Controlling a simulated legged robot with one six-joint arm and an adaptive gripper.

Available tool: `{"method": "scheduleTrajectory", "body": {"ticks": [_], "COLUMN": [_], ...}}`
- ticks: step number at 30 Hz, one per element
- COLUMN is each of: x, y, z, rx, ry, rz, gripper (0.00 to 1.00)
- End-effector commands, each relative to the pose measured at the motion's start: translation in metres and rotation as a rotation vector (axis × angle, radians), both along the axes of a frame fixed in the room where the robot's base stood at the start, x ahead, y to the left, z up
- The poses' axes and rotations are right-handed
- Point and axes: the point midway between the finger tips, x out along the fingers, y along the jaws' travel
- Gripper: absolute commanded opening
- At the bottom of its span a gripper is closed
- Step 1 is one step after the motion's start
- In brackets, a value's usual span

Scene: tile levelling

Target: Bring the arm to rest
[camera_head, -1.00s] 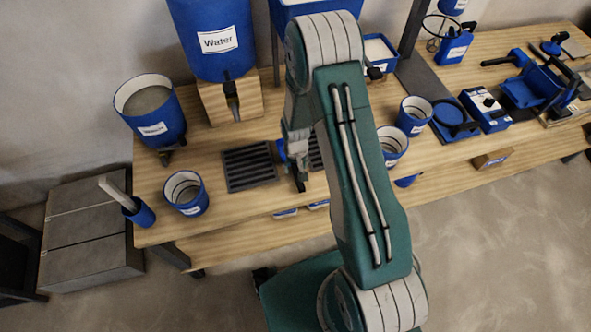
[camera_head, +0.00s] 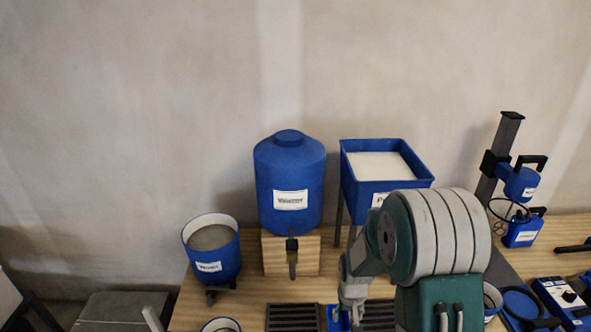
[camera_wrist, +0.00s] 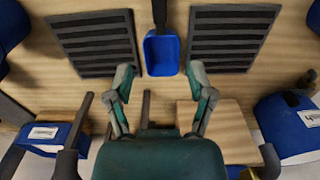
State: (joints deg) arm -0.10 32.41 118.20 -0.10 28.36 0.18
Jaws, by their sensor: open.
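My gripper (camera_wrist: 163,90) is open in the wrist view, with its two fingers apart and nothing between them. It faces the wooden bench (camera_wrist: 163,88). A blue scoop (camera_wrist: 161,54) with a dark handle lies just beyond the fingertips, between two dark slatted grates (camera_wrist: 97,42) and (camera_wrist: 232,36).
A blue water tank (camera_head: 289,175) stands on a wooden block (camera_head: 305,255). A bucket of grey material (camera_head: 212,252) is left of it, and a blue bin of white powder (camera_head: 385,168) is right. A mixer stand (camera_head: 500,155) and other tools crowd the right side.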

Motion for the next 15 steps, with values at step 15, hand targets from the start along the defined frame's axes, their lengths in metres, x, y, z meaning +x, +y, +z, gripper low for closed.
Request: {"method": "scheduleTrajectory", "body": {"ticks": [15], "x": [-0.054], "y": [0.000], "z": [0.180], "rx": [0.000], "ry": [-0.208], "rz": [0.000], "gripper": [0.70]}}
